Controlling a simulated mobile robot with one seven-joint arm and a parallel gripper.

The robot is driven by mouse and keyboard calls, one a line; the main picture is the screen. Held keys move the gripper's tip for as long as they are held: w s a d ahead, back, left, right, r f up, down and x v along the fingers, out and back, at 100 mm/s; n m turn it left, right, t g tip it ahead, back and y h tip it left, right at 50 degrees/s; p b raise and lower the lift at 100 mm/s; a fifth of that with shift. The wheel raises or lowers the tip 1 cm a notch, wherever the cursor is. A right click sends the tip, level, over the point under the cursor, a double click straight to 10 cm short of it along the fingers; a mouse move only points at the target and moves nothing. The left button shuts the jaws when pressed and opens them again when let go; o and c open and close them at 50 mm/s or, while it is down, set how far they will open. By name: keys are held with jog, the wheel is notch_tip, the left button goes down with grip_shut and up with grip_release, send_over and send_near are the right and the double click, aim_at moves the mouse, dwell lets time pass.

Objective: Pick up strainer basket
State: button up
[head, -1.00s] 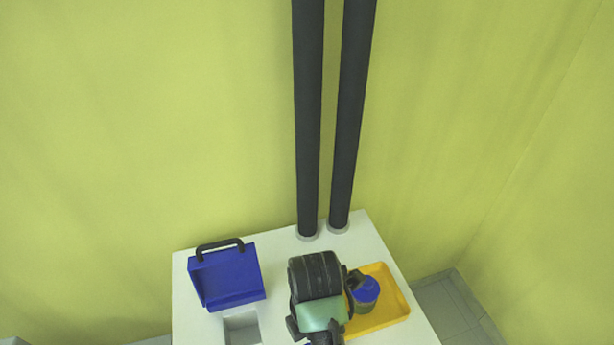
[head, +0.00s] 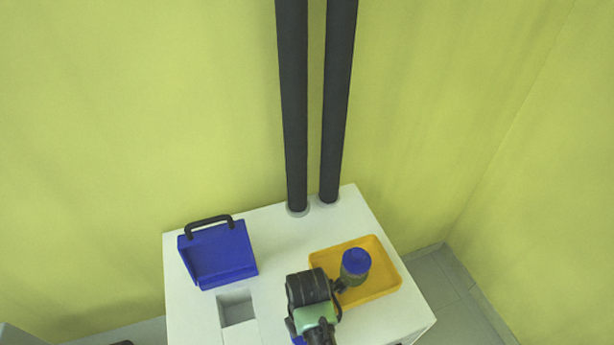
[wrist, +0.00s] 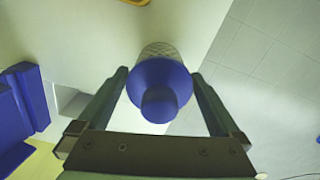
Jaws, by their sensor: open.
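A strainer basket (wrist: 160,92), with a blue knobbed cap and a pale mesh body, shows in the wrist view between the fingers of my gripper (wrist: 160,75). The gripper is open, with one finger on each side of the basket. The cap faces the camera and hides much of the mesh. Gaps show beside the cap, but I cannot tell whether the fingers are level with it. A similar blue-capped item (head: 356,262) stands in the yellow tray (head: 385,287).
A blue box with a black handle (head: 222,255) stands at the left of the white table (head: 275,245). A square recess (head: 237,308) lies in front of it. Two dark vertical pipes (head: 338,100) meet the table's back edge. Tiled floor lies to the right.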

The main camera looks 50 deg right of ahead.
jog(key=shift+f, duration=0.25)
jog(key=c, duration=1.4)
jog(key=shift+r, duration=0.1)
